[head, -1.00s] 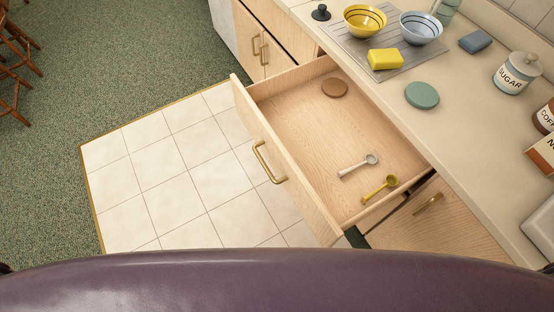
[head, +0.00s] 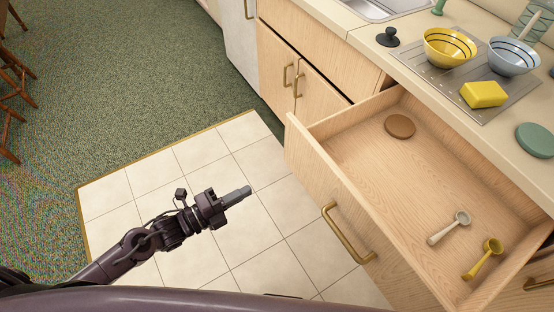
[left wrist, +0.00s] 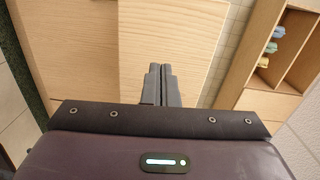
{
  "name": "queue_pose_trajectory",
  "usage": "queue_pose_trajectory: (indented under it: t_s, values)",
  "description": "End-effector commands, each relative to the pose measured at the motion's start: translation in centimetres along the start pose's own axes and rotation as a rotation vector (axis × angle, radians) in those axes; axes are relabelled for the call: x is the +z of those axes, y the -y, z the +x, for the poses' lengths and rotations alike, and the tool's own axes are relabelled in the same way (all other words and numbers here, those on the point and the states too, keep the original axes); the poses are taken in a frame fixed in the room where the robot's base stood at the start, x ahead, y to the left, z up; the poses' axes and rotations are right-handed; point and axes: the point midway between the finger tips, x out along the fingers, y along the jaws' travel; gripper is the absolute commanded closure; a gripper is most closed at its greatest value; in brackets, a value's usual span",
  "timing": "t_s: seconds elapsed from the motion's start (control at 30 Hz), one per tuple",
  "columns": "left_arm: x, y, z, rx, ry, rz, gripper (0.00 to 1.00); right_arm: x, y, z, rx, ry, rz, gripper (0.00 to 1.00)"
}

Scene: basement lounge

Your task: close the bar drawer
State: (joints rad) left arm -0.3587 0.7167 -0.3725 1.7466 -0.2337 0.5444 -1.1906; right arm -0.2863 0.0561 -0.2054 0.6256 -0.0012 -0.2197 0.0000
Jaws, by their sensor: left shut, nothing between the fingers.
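The bar drawer (head: 430,170) is pulled well open, with its light wood front (head: 340,199) facing left. A brass handle (head: 346,234) is on that front. Inside lie a brown disc (head: 400,126), a white scoop (head: 450,228) and a yellow scoop (head: 484,259). My left gripper (head: 247,191) is shut and empty, over the tiled floor to the left of the drawer front and apart from it. In the left wrist view its fingers (left wrist: 158,84) are together in front of light wood panels. My right gripper is not in view.
The counter (head: 420,70) above holds a yellow bowl (head: 450,47), a blue bowl (head: 513,56), a yellow sponge (head: 483,94) and a green disc (head: 535,140). Closed cabinet doors (head: 296,85) stand beyond the drawer. The tiled floor (head: 215,165) left of the drawer is clear.

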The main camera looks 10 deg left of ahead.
Motion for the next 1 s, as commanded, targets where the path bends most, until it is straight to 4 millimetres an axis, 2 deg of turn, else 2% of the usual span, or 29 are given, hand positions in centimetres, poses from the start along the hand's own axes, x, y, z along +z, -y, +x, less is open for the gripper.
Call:
queue_pose_trajectory:
  t_s: [0.03,0.17,0.27,0.4,0.7,0.83,1.0]
  values:
    - [-0.6,0.4,0.2,-0.016,-0.022,0.023,1.00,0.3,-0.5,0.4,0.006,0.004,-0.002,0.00]
    - [-0.9,1.2,1.1,-0.032,-0.035,0.041,1.00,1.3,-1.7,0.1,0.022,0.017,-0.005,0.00]
    - [-0.9,1.3,2.6,-0.033,-0.032,0.041,1.00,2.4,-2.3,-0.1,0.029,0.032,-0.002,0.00]
    - [-0.9,1.5,5.5,-0.034,-0.031,0.040,1.00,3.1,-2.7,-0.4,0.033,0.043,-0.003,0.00]
    - [-1.1,1.6,11.6,-0.030,-0.030,0.038,1.00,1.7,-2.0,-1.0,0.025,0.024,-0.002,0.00]
    - [-1.2,1.5,13.2,-0.029,-0.030,0.036,1.00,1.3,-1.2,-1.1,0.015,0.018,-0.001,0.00]
    - [-1.2,1.4,14.2,-0.027,-0.030,0.038,1.00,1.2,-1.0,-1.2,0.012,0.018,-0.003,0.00]
